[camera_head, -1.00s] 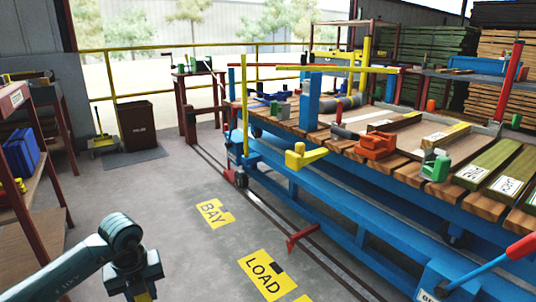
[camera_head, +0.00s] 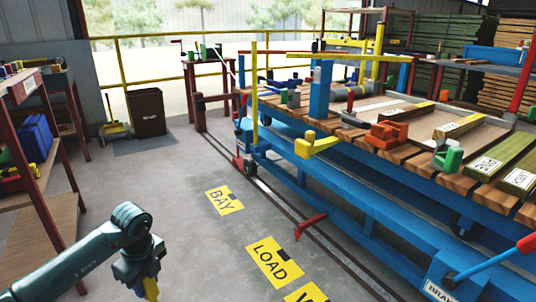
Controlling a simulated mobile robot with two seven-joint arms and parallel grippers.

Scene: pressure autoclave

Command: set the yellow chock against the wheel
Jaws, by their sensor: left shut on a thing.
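My left gripper (camera_head: 144,277) is at the bottom left, pointing down above the floor. It is shut on a yellow piece, which I take to be the yellow chock (camera_head: 151,289); only a small part shows below the jaws. Another wheel (camera_head: 464,226) is under the cart further right. The gripper and yellow piece are well apart from both wheels, with open floor between. My right gripper is out of view.
A floor rail (camera_head: 300,222) runs along the cart, with a red bracket (camera_head: 309,224) on it. Yellow BAY (camera_head: 224,200) and LOAD (camera_head: 273,262) markings lie on clear floor. Wooden shelves (camera_head: 45,228) stand at the left. A red-handled lever (camera_head: 525,243) juts in at the right.

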